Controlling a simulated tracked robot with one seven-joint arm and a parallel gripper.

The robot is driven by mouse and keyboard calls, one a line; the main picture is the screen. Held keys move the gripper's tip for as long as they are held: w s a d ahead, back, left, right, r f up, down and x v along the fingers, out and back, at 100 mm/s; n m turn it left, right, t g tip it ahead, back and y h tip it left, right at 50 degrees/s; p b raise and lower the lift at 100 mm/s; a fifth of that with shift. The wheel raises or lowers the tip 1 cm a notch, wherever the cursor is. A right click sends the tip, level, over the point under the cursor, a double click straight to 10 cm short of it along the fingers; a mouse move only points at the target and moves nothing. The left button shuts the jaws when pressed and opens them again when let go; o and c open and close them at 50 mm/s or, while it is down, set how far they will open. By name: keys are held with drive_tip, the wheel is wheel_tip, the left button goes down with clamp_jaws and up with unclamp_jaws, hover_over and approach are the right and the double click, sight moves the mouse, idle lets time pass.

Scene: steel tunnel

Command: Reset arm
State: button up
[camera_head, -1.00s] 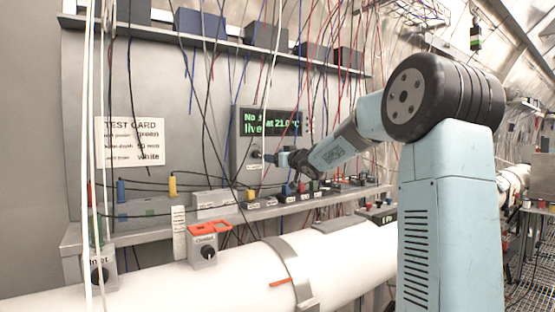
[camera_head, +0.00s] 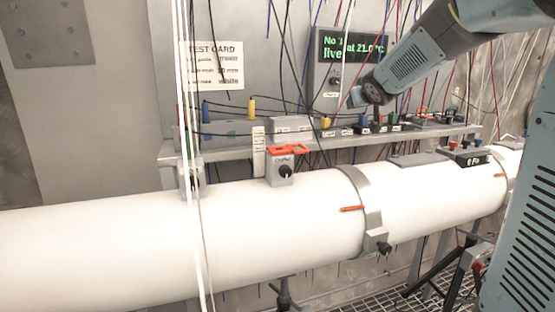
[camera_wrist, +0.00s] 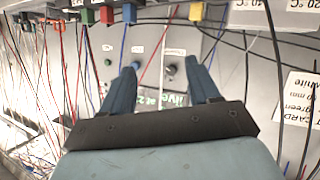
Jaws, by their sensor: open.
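My arm (camera_head: 425,55) reaches in from the upper right of the head view. My gripper (camera_head: 362,96) is at its end, in front of the panel and just below the green-lettered display (camera_head: 352,47). In the wrist view my gripper (camera_wrist: 163,72) shows two blue-grey fingers spread apart with nothing between them. Behind the fingers are a panel with dark knobs (camera_wrist: 170,69) and part of the green lettering, upside down. In the head view the fingertips are small, and I cannot tell whether they touch the panel.
A shelf (camera_head: 215,156) with colored plugs and grey boxes runs below my gripper. A thick white pipe (camera_head: 110,235) crosses in front, carrying a knob box with an orange guard (camera_head: 285,150) and a metal clamp (camera_head: 368,200). Many thin cables hang around my arm. A test card (camera_head: 212,65) is left.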

drive_tip(key=s+f+g, duration=0.3)
drive_tip(key=s+f, duration=0.1)
drive_tip(key=s, duration=0.8)
drive_tip(key=s+a+f+m+g, duration=0.1)
drive_tip(key=s+f, duration=0.4)
drive_tip(key=s, duration=0.8)
drive_tip(key=s+f+g+y, duration=0.1)
drive_tip(key=s+f+g, duration=0.3)
drive_tip(key=s, duration=0.9)
drive_tip(key=shift+s+a+f+m+g, duration=0.15)
drive_tip(key=shift+a+f+m+g, duration=0.2)
drive_tip(key=shift+f, duration=0.25)
drive_tip(key=shift+c, duration=0.2)
